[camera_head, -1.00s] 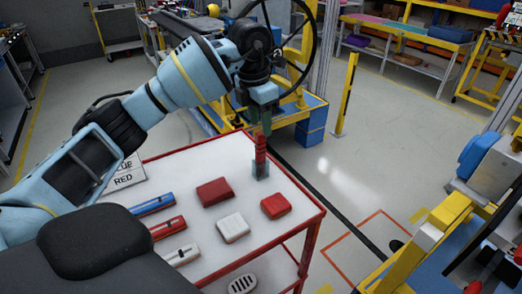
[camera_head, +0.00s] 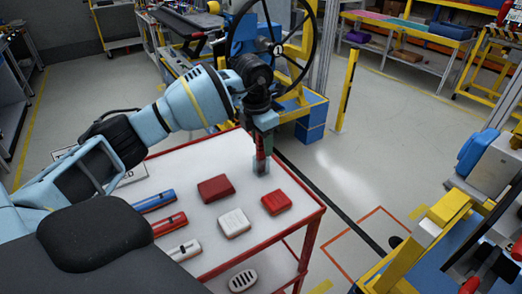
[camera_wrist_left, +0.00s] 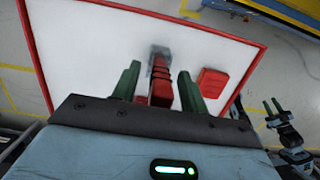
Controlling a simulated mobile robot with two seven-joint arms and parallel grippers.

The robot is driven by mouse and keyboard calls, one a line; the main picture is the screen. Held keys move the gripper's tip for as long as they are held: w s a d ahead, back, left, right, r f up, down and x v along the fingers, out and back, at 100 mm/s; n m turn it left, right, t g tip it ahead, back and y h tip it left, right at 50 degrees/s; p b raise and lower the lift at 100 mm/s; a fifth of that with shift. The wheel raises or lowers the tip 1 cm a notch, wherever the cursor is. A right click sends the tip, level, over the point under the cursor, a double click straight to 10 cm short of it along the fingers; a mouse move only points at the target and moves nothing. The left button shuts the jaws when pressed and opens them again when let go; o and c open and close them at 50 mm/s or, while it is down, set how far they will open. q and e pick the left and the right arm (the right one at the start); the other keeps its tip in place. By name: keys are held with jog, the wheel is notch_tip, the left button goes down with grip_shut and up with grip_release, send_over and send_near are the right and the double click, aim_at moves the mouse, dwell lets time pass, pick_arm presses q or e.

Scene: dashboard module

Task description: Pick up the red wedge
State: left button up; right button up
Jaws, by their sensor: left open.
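The red wedge (camera_head: 261,158) is a slim, ridged red piece standing upright in a small grey holder (camera_head: 261,169) near the table's far right corner. My left gripper (camera_head: 262,138) is above it, pointing down. In the left wrist view the wedge (camera_wrist_left: 160,82) lies between the two green fingers of my open left gripper (camera_wrist_left: 158,80), with visible gaps to both. The grey holder (camera_wrist_left: 160,52) shows beyond the wedge. The gripper hides the wedge's top in the head view. An arm with a small gripper (camera_wrist_left: 272,106), apparently my right, shows at the wrist view's right edge.
The white table (camera_head: 180,255) has a red rim. Red blocks (camera_head: 215,188) (camera_head: 276,203), a white block (camera_head: 233,222) and blue (camera_head: 153,201), red (camera_head: 170,224) and white (camera_head: 185,249) bars lie nearer. A large black wheel (camera_head: 275,45) stands behind the gripper.

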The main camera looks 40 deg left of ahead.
pick_arm(q)
grip_shut()
dwell(0.3)
notch_tip(320, 180, up, 10)
jog(key=shift+r, duration=0.1)
dwell(0.4)
